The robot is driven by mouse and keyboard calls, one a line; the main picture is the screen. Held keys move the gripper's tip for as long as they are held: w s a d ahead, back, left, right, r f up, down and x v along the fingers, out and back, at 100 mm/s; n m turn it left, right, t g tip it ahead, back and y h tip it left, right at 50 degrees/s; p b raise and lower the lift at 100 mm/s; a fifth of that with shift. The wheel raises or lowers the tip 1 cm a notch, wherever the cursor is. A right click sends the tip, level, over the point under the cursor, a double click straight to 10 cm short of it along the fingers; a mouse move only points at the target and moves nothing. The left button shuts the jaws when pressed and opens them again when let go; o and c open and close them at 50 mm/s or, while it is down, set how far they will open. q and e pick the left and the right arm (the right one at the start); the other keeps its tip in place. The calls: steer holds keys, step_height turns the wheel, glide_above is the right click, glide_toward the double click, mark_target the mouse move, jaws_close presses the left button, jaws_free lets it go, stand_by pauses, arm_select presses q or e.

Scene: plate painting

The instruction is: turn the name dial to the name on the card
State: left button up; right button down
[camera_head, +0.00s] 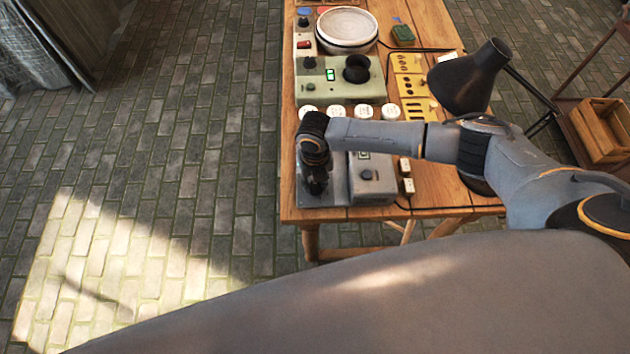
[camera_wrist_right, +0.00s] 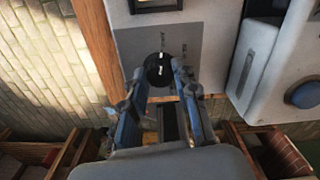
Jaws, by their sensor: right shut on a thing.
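The name dial (camera_wrist_right: 158,68) is a round black knob with a white mark, on a grey plate (camera_wrist_right: 135,45) in the right wrist view. Small dark lettering stands on the plate near it, too small to read. My right gripper (camera_wrist_right: 160,85) has its fingers on either side of the dial and is shut on it. In the head view my right gripper (camera_head: 316,186) points down at the left end of the grey panel (camera_head: 325,199) and hides the dial. I cannot make out the card with the name. My left gripper is not in view.
Right of the dial stands a grey box (camera_head: 372,190) with a round knob. Several white round pots (camera_head: 362,111), a green-grey device (camera_head: 345,95), a yellow panel (camera_head: 412,85), stacked plates (camera_head: 346,27) and a black lamp (camera_head: 470,80) crowd the wooden table (camera_head: 440,200).

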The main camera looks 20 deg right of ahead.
mark_target(315, 185)
steer(key=c, duration=1)
jaws_free()
step_height(315, 185, up, 12)
